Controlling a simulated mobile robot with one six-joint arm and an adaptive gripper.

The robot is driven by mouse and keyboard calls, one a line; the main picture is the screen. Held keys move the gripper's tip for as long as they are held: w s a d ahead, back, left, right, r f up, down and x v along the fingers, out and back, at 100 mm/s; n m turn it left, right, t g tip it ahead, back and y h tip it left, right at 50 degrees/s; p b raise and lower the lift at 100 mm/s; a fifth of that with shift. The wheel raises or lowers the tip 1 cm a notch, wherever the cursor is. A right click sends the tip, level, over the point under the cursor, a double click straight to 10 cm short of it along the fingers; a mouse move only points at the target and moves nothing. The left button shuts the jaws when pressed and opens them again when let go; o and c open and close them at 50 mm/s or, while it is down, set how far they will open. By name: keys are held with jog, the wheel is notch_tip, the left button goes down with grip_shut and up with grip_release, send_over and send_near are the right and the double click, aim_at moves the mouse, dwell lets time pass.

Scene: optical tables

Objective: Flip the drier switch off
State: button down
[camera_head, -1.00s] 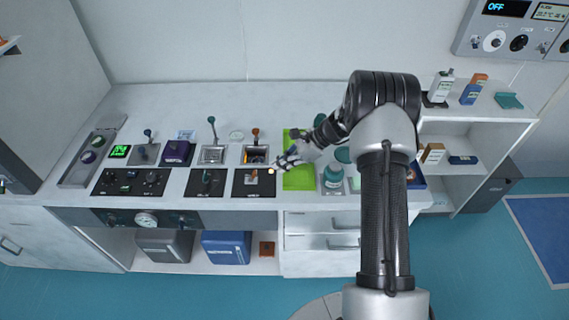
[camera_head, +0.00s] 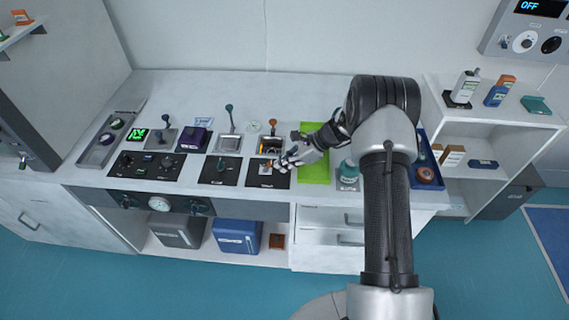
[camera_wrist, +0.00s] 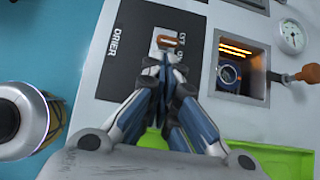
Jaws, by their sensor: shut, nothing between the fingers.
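The drier panel (camera_head: 264,182) is a black plate on the bench front, with "DRIER" lettering in the wrist view (camera_wrist: 118,38). Its switch is an orange toggle (camera_wrist: 168,41) on a white plate with partly hidden lettering. My gripper (camera_wrist: 164,62) is shut and empty. Its fingertips are right beside the toggle in the wrist view and cover part of the white plate; I cannot tell whether they touch. In the head view my gripper (camera_head: 279,164) is over the upper right part of the drier panel, and the toggle is hard to make out there.
A lit, glowing chamber (camera_wrist: 240,65) with an orange-knobbed lever (camera_wrist: 306,74) is behind the panel. A pressure gauge (camera_wrist: 290,37) and a green mat (camera_wrist: 285,160) are close by. Another black panel (camera_head: 220,171) lies to the left. A teal-capped bottle (camera_head: 348,174) stands right of the mat.

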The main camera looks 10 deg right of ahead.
aim_at(271, 162)
jog(key=shift+a+r+h+p, duration=0.15)
jog(key=shift+r+h+p, duration=0.15)
jog(key=shift+p, duration=0.1)
jog(key=shift+w+a+r+h+p, duration=0.2)
jog(key=shift+r+h+p, duration=0.3)
jog(key=shift+p, duration=0.7)
jog(key=shift+a+r+g+h+p, duration=0.35)
jog(key=shift+h+p, duration=0.25)
jog(key=shift+p, duration=0.65)
jog(key=h+p, duration=0.1)
jog(key=p, duration=0.1)
jog(key=a+r+g+h+p, duration=0.1)
jog(key=p, duration=0.1)
jog(key=shift+w, duration=0.2)
jog(key=shift+w+a+r+g+h+p, duration=0.15)
jog(key=shift+a+h+p, duration=0.15)
jog(key=shift+h, duration=0.2)
jog(key=shift+a+f+g+h+p, duration=0.1)
jog(key=shift+a+h+p, duration=0.15)
jog(key=shift+h, duration=0.25)
jog(key=shift+w+a+h, duration=0.15)
jog(key=shift+a+h, duration=0.2)
jog(key=shift+h, duration=0.45)
jog(key=shift+g, duration=0.3)
jog(key=shift+d, duration=0.1)
jog(key=shift+d+r, duration=0.1)
jog(key=shift+r, duration=0.1)
